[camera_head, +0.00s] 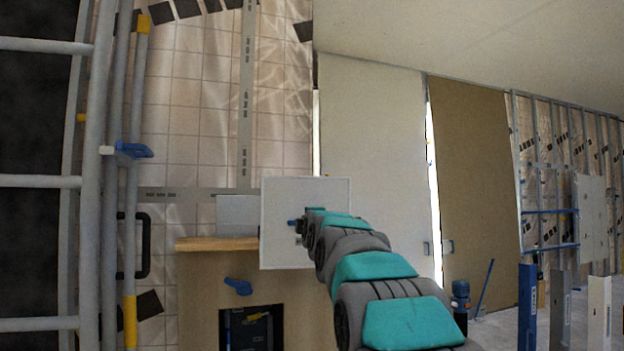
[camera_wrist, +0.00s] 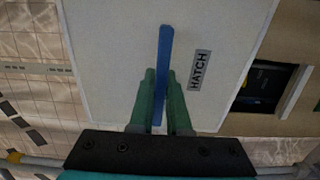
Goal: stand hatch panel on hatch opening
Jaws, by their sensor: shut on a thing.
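The hatch panel (camera_head: 278,205) is a white rectangular board held upright in front of a wooden cabinet, up and right of the cabinet's dark opening. In the wrist view the panel (camera_wrist: 105,45) fills the middle and carries a "HATCH" label. My gripper (camera_wrist: 160,78) is shut on the panel's blue bar handle (camera_wrist: 165,45). In the head view my arm partly hides the panel's right side and the gripper. A dark square opening (camera_head: 236,330) in the cabinet front looks like the hatch opening; it also shows in the wrist view (camera_wrist: 262,85), right of the panel.
The cabinet (camera_head: 198,290) has a light wooden top (camera_head: 205,244) with a grey board (camera_head: 235,215) behind it. A blue lever (camera_head: 238,287) sits above the opening. A ladder (camera_head: 95,180) stands at the left. Blue and white posts (camera_head: 527,305) stand at the lower right.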

